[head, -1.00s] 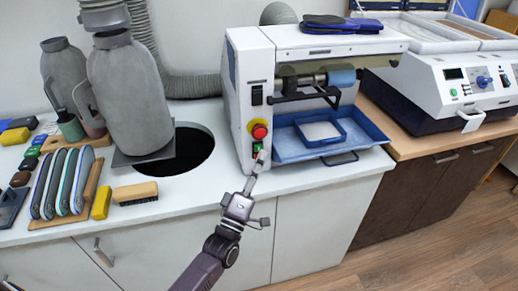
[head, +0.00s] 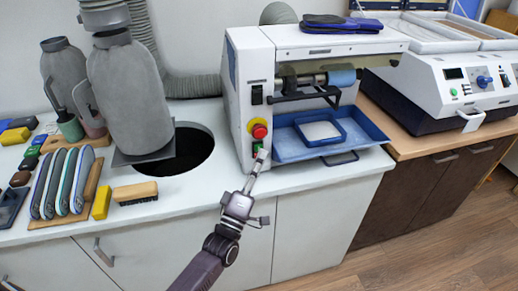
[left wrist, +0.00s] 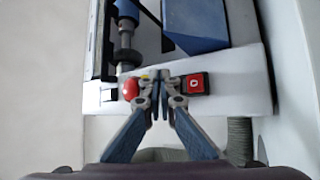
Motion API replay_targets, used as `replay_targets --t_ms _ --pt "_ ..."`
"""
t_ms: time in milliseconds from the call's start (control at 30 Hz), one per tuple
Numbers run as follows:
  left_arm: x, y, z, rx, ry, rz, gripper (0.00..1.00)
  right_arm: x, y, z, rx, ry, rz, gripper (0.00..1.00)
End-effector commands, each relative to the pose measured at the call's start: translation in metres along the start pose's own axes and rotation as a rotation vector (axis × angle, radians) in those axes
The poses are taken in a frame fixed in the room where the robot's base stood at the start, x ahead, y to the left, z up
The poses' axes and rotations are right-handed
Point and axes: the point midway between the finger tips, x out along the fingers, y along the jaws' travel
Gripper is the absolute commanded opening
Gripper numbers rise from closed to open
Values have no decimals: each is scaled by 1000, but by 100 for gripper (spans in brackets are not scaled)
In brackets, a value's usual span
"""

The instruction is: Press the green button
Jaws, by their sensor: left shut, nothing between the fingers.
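The green button (head: 256,147) is on the white machine's (head: 247,80) front, just below a red mushroom button (head: 259,130) with a yellow collar. My left gripper (head: 262,155) is shut and empty, its fingertips right at the green button and partly covering it. In the left wrist view, the shut fingertips (left wrist: 160,75) point at the panel between the red mushroom button (left wrist: 130,90) and a red button marked 0 (left wrist: 195,83). The green button is hidden behind the fingers there, and I cannot tell whether they touch it. My right gripper is not in view.
A blue tray (head: 285,149) juts out of the machine to the right of the buttons. A round hole (head: 190,155) in the white counter and a wooden brush (head: 135,192) are to the left.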

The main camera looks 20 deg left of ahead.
Motion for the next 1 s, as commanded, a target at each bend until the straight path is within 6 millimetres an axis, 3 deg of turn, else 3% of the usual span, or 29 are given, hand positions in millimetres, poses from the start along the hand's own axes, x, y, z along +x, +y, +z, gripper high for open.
replay_targets --t_ms 1000 --pt "8 -6 -6 0 0 0 0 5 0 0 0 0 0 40"
